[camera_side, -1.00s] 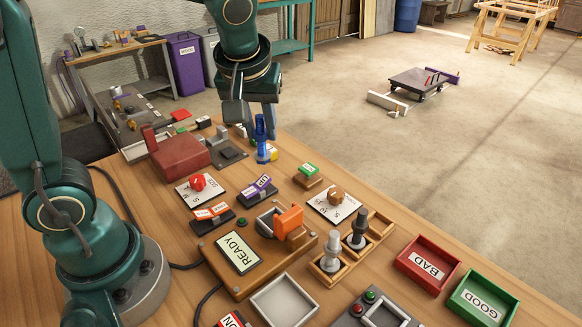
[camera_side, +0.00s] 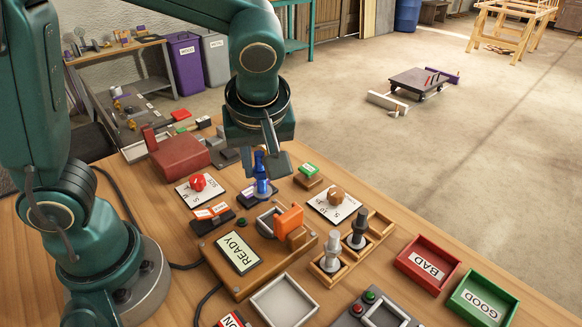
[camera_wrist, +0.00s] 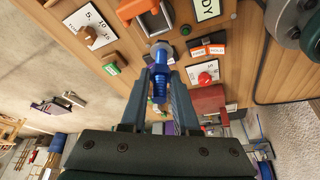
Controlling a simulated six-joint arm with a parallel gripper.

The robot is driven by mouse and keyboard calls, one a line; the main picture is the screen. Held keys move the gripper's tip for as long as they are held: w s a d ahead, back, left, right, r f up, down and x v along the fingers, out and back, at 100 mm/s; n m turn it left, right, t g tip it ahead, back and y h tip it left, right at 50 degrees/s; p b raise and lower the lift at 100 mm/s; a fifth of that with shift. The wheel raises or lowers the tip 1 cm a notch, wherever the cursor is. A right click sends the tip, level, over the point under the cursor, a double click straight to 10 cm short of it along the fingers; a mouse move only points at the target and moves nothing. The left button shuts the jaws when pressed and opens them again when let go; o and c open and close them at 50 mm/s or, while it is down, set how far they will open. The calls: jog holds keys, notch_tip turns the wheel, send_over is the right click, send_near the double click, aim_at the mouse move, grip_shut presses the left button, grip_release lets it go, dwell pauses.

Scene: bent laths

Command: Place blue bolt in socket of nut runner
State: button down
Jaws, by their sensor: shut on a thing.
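My gripper (camera_side: 264,166) is shut on the blue bolt (camera_side: 261,186), which hangs roughly upright from the fingers in the side view. In the wrist view the bolt (camera_wrist: 159,88) sits between the two fingertips (camera_wrist: 160,78), with a greyish end pointing away from the camera. A wooden unit with a READY display (camera_side: 238,252), a grey rounded fitting (camera_side: 266,222) and an orange block (camera_side: 289,220) looks like the nut runner. The bolt is just behind this unit in the side view, apart from the grey fitting. The socket opening is not clear.
Two grey bolts stand in wooden holders (camera_side: 330,265) right of the unit. A red dial (camera_side: 198,182), a brown dial (camera_side: 337,195) and a green-labelled block (camera_side: 308,170) stand near the bolt. The red BAD tray (camera_side: 430,262) and green GOOD tray (camera_side: 483,298) lie at right.

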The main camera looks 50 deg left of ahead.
jog(key=shift+w+d+f, duration=0.1)
jog(key=shift+d+f, duration=0.2)
jog(key=shift+f, duration=0.55)
jog(key=shift+w+d+f, duration=0.1)
jog(key=shift+d+f, duration=0.25)
jog(key=shift+f, duration=0.55)
jog(key=shift+w+d+f, duration=0.1)
jog(key=shift+d+f, duration=0.2)
jog(key=shift+f, duration=0.55)
jog(key=shift+f, duration=0.1)
jog(key=c, duration=0.7)
grip_release()
jog(key=shift+o, duration=0.2)
jog(key=v, duration=1.1)
jog(key=s+a+f+m+t+h, duration=0.1)
jog(key=s+a+m+t+h, duration=0.2)
jog(key=m, duration=0.9)
jog(key=s+a, duration=0.3)
jog(key=s, duration=0.1)
jog(key=shift+a+f+h, duration=0.2)
jog(key=shift+a+h, duration=0.1)
jog(key=shift+h, duration=0.1)
